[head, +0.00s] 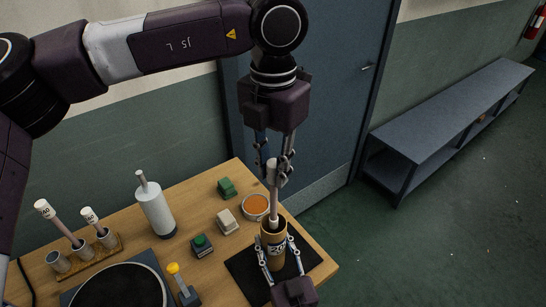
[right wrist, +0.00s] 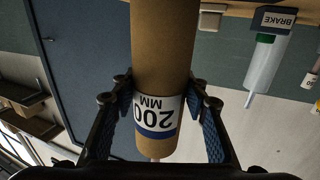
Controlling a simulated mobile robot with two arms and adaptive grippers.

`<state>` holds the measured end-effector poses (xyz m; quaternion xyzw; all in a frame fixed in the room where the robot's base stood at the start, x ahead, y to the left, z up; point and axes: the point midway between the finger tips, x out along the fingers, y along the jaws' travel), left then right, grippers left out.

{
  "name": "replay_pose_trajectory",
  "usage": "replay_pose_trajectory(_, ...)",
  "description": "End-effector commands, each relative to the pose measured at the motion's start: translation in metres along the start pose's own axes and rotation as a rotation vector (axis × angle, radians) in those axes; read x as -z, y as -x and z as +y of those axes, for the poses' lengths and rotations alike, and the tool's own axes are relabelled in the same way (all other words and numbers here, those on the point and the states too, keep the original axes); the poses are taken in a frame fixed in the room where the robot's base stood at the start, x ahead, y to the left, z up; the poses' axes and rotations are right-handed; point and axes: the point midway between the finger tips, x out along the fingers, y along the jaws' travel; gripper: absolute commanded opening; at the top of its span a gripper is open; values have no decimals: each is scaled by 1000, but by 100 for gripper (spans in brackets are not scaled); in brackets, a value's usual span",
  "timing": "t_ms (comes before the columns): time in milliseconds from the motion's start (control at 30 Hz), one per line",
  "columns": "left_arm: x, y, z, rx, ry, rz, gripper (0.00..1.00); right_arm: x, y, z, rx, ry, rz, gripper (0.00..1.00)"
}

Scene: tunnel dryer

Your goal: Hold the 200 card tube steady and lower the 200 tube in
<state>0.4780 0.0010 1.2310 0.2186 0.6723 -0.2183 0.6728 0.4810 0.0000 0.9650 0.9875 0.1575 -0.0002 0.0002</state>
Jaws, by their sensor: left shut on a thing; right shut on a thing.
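The 200 card tube (head: 273,252) is a brown cylinder standing upright on a black mat at the table's front right corner. Its label reads 200 MM, upside down in the right wrist view (right wrist: 165,50). My right gripper (head: 276,244) is shut on it, with one finger on each side. The grey 200 tube (head: 273,203) hangs upright above it, with its lower end at the card tube's mouth. How deep it sits inside is hidden. My left gripper (head: 273,163) is shut on the upper part of the grey tube from above.
A rack (head: 87,259) with white-capped tubes stands at the left. A white cylinder (head: 156,212), a green-button block (head: 202,245), a cream block (head: 227,222), a green block (head: 226,188) and an orange-filled dish (head: 256,207) stand nearby. A grey bench (head: 450,115) is beyond.

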Motion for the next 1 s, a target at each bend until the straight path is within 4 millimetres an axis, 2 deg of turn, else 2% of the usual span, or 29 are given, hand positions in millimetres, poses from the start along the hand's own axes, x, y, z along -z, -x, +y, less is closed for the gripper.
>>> replay_pose_trajectory(700,0,-58,0,0,1,1,0,0,0,0,0,1,0,17)
replay_pose_trajectory(1000,0,-76,0,0,0,1,0,0,0,0,0,0,0,17)
